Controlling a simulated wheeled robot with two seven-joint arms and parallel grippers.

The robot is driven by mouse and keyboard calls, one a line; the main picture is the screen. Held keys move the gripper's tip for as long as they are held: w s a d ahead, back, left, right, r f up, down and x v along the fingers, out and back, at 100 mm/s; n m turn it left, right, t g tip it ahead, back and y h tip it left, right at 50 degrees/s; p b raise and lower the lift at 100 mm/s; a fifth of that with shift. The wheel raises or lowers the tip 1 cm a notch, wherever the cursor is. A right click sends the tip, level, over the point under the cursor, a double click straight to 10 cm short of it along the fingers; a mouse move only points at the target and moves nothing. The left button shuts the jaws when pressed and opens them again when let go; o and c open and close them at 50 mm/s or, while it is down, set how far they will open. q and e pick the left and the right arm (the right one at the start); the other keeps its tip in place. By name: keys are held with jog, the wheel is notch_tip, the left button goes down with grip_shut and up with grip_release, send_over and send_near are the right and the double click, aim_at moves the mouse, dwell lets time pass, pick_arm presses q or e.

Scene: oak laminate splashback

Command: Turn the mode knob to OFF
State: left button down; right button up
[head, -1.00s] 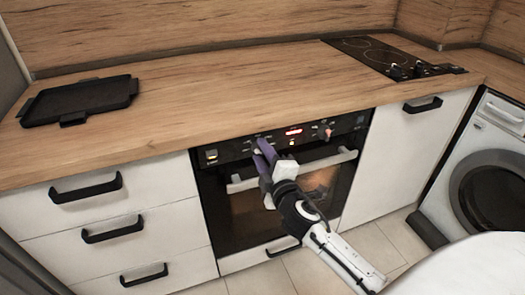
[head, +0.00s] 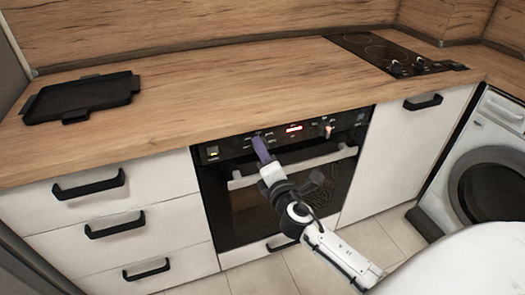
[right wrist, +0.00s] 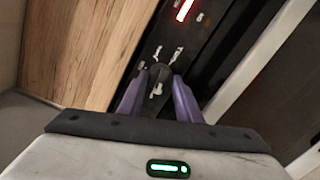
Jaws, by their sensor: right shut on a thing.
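The oven's black control panel (head: 225,151) runs along the top of the oven front, with a lit red display (head: 293,128). My right gripper (head: 261,147) is at the panel, left of the display. In the right wrist view its two purple fingers (right wrist: 157,84) are closed on a small dark knob (right wrist: 158,72), one finger on each side. White marks show on the panel around this knob. I cannot read the labels or the knob's pointer. The gripper hides the knob in the head view. My left gripper is not in view.
The oven door handle (head: 335,158) sticks out just below the panel, close to my right gripper. Another knob (head: 328,131) is right of the display. A black tray (head: 85,97) lies on the worktop at left, and a hob (head: 390,52) is at the back right.

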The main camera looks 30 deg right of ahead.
dwell(0.4)
jog(key=o, duration=1)
jog(key=shift+o, duration=0.2)
jog(key=v, duration=1)
jog(key=shift+b, duration=0.4)
jog(key=shift+s, duration=0.15)
